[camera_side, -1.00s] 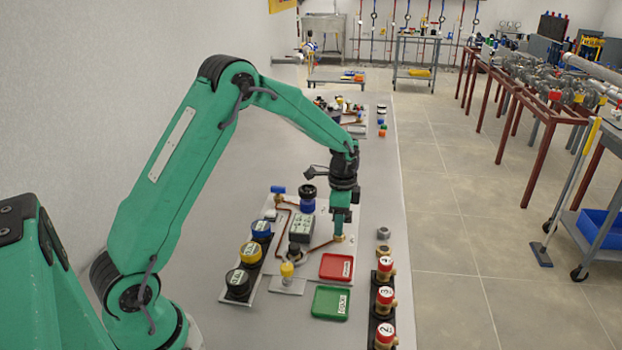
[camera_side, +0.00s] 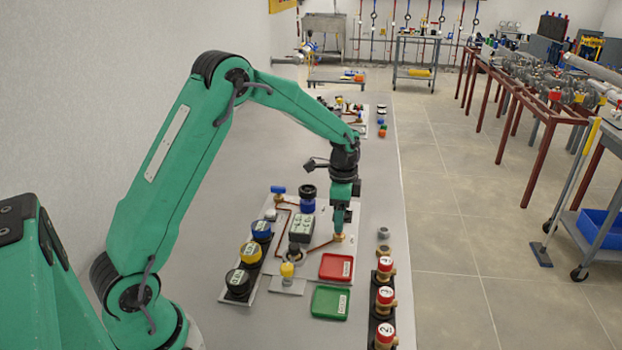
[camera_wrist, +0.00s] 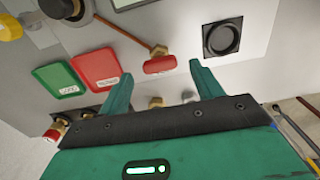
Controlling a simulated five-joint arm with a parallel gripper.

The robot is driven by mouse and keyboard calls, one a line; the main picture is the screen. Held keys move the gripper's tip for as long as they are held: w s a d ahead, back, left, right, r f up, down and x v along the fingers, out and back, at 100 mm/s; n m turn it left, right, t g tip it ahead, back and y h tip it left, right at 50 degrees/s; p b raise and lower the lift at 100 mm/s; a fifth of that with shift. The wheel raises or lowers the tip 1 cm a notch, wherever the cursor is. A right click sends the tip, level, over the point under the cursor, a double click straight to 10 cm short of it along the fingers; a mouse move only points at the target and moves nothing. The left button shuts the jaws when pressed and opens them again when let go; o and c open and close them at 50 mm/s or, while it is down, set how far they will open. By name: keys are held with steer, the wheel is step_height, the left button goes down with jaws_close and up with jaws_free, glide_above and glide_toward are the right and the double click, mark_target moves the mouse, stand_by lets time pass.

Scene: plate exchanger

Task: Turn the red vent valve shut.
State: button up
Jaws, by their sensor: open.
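The red vent valve handle (camera_wrist: 160,64) shows in the wrist view as a short red bar on a brass fitting (camera_wrist: 158,49) at the end of a copper pipe. My gripper (camera_wrist: 160,74) is open, with its fingers spread to either side of the red handle in that view. The handle looks a little beyond the fingertips; I see no contact. In the side view my gripper (camera_side: 340,230) points down just above the brass fitting (camera_side: 339,238). The red handle cannot be made out there, behind the fingers.
A red tray (camera_side: 328,275) and a green tray (camera_side: 322,312) lie in front of the valve. Red-capped numbered fittings (camera_side: 385,295) stand along the right table edge. Black, yellow and blue knobs (camera_side: 250,253) stand to the left. A square black socket (camera_wrist: 222,38) is near the valve.

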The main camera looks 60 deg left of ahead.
step_height(320, 180, up, 6)
steer(key=shift+f, duration=0.1)
stand_by(0.5)
steer(key=s+d+r+n+t, duration=0.3)
steer(key=s+d+r+n, duration=0.15)
steer(key=s+r, duration=0.75)
steer(key=s+d+n+t, duration=0.2)
steer(key=s+d+n, duration=0.1)
steer(key=s, duration=1.2)
steer(key=shift+d+r+n+t, duration=0.15)
steer(key=shift+r+n+t, duration=0.2)
steer(key=shift+n, duration=0.5)
